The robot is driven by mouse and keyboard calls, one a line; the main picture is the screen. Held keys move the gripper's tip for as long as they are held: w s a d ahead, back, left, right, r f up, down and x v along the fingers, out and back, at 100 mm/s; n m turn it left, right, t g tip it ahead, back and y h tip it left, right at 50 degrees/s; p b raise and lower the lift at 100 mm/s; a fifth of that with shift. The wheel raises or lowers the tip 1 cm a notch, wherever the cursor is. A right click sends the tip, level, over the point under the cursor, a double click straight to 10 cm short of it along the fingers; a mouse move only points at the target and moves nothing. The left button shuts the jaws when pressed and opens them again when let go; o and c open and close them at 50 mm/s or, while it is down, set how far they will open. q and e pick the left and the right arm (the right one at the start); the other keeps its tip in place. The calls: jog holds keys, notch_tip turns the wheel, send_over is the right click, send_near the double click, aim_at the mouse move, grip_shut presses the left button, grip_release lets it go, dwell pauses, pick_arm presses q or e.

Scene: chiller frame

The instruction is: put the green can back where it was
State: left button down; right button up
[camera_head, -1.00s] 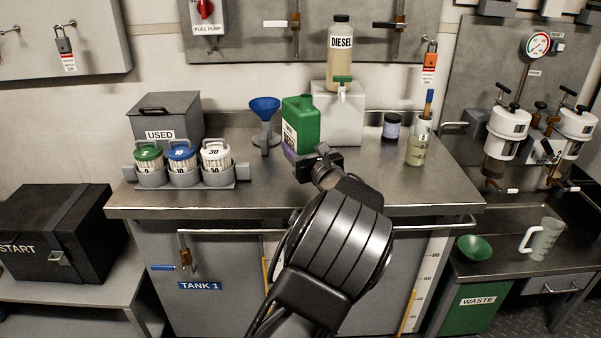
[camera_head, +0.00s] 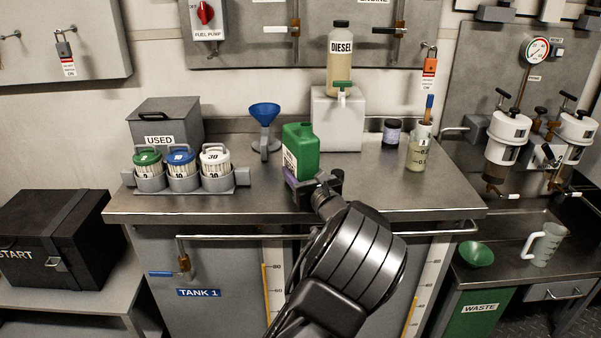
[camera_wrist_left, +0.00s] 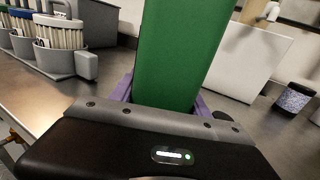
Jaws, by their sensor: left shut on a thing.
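The green can (camera_head: 302,148) is an upright jug with a white label, near the middle of the steel bench in the head view. My left gripper (camera_head: 298,182) is shut on its lower part, with purple fingers on either side. In the left wrist view the green can (camera_wrist_left: 185,50) rises tall between the purple fingers, slightly tilted in the picture. Its base is hidden by the gripper, so I cannot tell whether it touches the bench. My right gripper is in neither view.
A blue funnel (camera_head: 265,115) stands behind left of the can. A white box (camera_head: 337,125) bearing the diesel bottle (camera_head: 340,60) is behind right. A filter rack (camera_head: 183,180) is at left. A dark jar (camera_head: 392,131) and measuring cylinder (camera_head: 417,152) stand right. The bench front (camera_head: 400,190) is clear.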

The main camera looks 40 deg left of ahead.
pick_arm(q)
jog(key=c, duration=0.5)
grip_release()
jog(key=shift+f, duration=0.1)
jog(key=shift+d+r, duration=0.1)
jog(key=shift+r, duration=0.1)
jog(key=p+v, duration=0.1)
jog(key=v, duration=1.1)
jog(key=shift+f, duration=0.1)
